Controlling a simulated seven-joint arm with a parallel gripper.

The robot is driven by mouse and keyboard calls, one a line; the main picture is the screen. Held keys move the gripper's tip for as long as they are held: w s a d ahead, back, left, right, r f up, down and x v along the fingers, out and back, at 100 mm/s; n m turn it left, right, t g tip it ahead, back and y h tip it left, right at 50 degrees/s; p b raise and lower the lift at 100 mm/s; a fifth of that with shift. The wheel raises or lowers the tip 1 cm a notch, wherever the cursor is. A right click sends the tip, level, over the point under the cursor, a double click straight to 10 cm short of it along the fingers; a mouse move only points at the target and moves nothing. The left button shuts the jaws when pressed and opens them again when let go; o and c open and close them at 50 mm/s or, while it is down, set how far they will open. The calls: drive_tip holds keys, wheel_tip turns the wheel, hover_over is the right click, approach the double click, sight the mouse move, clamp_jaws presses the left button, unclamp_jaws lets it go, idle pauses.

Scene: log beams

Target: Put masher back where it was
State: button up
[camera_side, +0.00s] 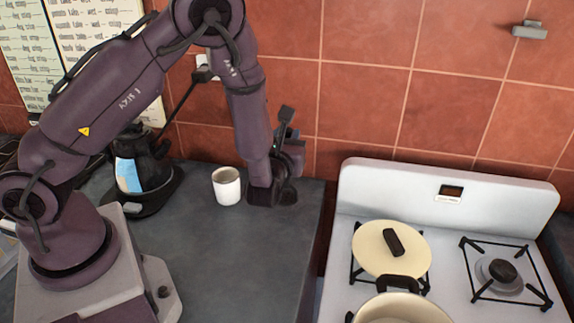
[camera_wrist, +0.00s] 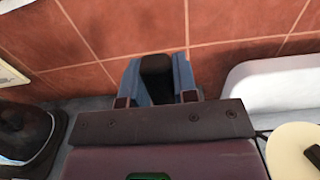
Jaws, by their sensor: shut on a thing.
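My gripper (camera_side: 285,136) is at the back of the dark counter, close to the tiled wall, between the white mug and the stove. In the wrist view its two blue-grey fingers (camera_wrist: 157,82) are closed on a dark piece, which I take to be the handle of the masher (camera_wrist: 157,65). In the side view a dark end of it (camera_side: 287,114) sticks up above the fingers. The rest of the masher is hidden, so its head cannot be made out.
A white mug (camera_side: 227,186) stands just left of my gripper. A dark kettle (camera_side: 158,168) is further left. The white stove (camera_side: 358,190) is to the right, with a lid (camera_side: 372,250) and a pot (camera_side: 398,308). A grey holder (camera_side: 530,30) is on the wall, upper right. The front counter is clear.

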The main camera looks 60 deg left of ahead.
drive_tip(key=shift+f, duration=2)
drive_tip(key=o, duration=0.9)
